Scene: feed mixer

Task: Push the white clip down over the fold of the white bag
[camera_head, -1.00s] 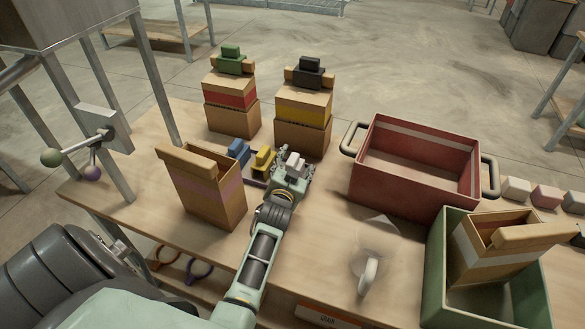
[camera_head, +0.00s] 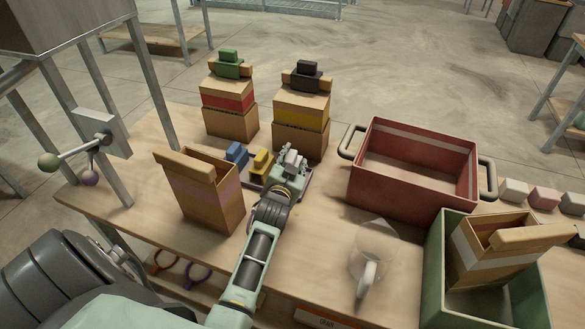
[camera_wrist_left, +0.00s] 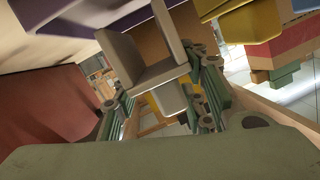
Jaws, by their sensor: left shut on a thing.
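The white clip (camera_head: 292,161) is between the fingers of my left gripper (camera_head: 289,167), at the right end of the small purple clip tray (camera_head: 306,187). I cannot tell whether the clip touches the tray. The bag with the white band (camera_head: 467,257) stands tilted in the green crate (camera_head: 436,290) at the right, its top folded over. It is well apart from my left gripper. My right gripper is not in view.
A blue clip (camera_head: 236,153) and a yellow clip (camera_head: 262,161) sit on the tray. An open bag with a pink band (camera_head: 207,190) stands at left. Clipped bags with red (camera_head: 228,95) and yellow bands (camera_head: 302,110) stand behind. A red crate (camera_head: 412,188) and a clear scoop (camera_head: 372,262) lie rightward.

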